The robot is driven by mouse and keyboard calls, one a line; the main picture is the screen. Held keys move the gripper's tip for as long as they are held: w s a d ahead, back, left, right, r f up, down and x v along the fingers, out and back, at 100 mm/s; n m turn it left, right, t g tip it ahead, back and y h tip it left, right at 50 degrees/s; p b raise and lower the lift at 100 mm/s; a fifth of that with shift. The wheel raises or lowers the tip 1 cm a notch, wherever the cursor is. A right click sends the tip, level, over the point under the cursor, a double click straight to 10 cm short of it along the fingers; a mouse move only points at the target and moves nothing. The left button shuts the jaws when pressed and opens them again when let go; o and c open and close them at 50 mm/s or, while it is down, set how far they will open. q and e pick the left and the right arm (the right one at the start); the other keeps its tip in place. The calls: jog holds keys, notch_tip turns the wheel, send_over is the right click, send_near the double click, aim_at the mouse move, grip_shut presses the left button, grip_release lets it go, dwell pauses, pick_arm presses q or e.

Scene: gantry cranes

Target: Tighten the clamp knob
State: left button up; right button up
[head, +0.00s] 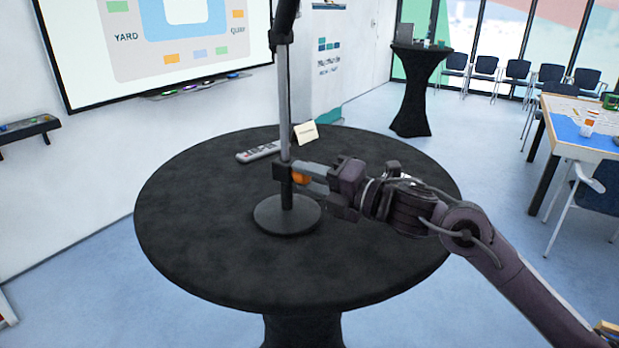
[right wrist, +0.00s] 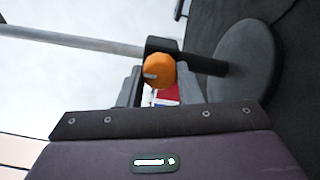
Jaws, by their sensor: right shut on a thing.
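The orange clamp knob (head: 300,178) sits on the right side of a black clamp collar (head: 282,172) on an upright stand. The stand has a grey pole (head: 284,110) and a round black base (head: 286,215) on the table. My right gripper (head: 305,178) reaches in from the right and is shut on the knob, its fingers on either side of it. In the right wrist view the orange knob (right wrist: 159,71) shows with a small pale mark, between the finger tips and against the collar (right wrist: 160,46). My left gripper is not in view.
The stand is on a round black-covered table (head: 200,230). A grey remote (head: 258,152) and a small cream card (head: 306,132) lie behind the pole. A wall screen (head: 90,80) is at the left. The table's front is clear.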

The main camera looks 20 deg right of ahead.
dwell(0.4)
jog(key=o, duration=1)
jog(key=shift+c, duration=0.2)
jog(key=shift+s+d+f+b, duration=0.2)
jog(key=shift+s+d+b, duration=0.1)
jog(key=shift+d+b, duration=0.05)
jog(key=b+v, duration=0.3)
jog(key=v, duration=0.4)
jog(key=shift+b, duration=0.35)
jog(key=shift+a+r, duration=0.1)
jog(key=shift+r, duration=0.05)
